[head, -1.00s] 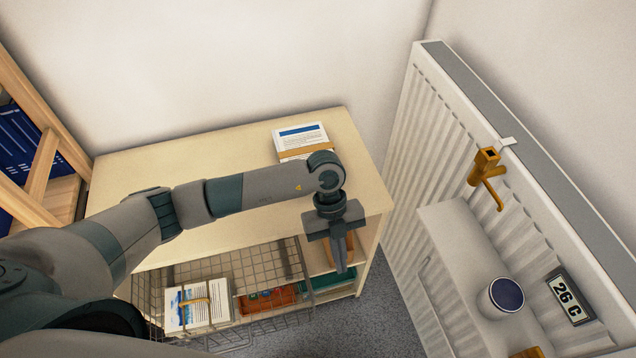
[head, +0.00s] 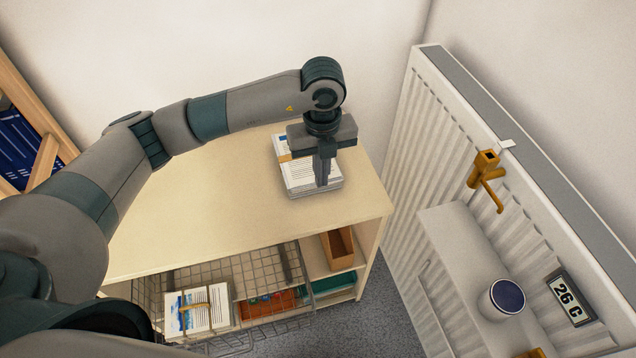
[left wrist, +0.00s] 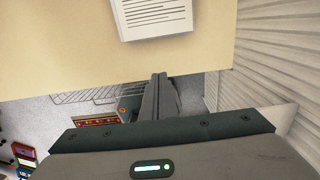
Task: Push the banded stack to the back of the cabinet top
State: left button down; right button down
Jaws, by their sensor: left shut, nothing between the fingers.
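The banded stack (head: 310,180) of white printed sheets lies flat on the pale cabinet top (head: 200,220), toward its right side. Its band is mostly hidden behind my left gripper. My left gripper (head: 323,184) is shut and empty, fingers pointing down. In the head view it overlaps the stack's right part. In the left wrist view, the shut fingertips (left wrist: 159,76) appear apart from the stack (left wrist: 160,18), with bare cabinet top between them in the picture. My right gripper is not in view.
A wire basket (head: 268,262) at the cabinet front holds another banded stack (head: 197,310). An orange-brown box (head: 338,248) sits on a shelf. A radiator (head: 395,150) stands right of the cabinet. The cabinet top left of the stack is clear.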

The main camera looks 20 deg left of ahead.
pick_arm(q)
notch_tip(320, 180, down, 10)
jog(key=p, duration=0.3)
jog(key=shift+p, duration=0.3)
jog(key=shift+w+a+r+p, duration=0.2)
jog(key=shift+w+a+p, duration=0.45)
jog(key=shift+w, duration=0.35)
jog(key=shift+w+a+f, duration=0.15)
jog(key=shift+w+a, duration=0.3)
jog(key=shift+w, duration=0.25)
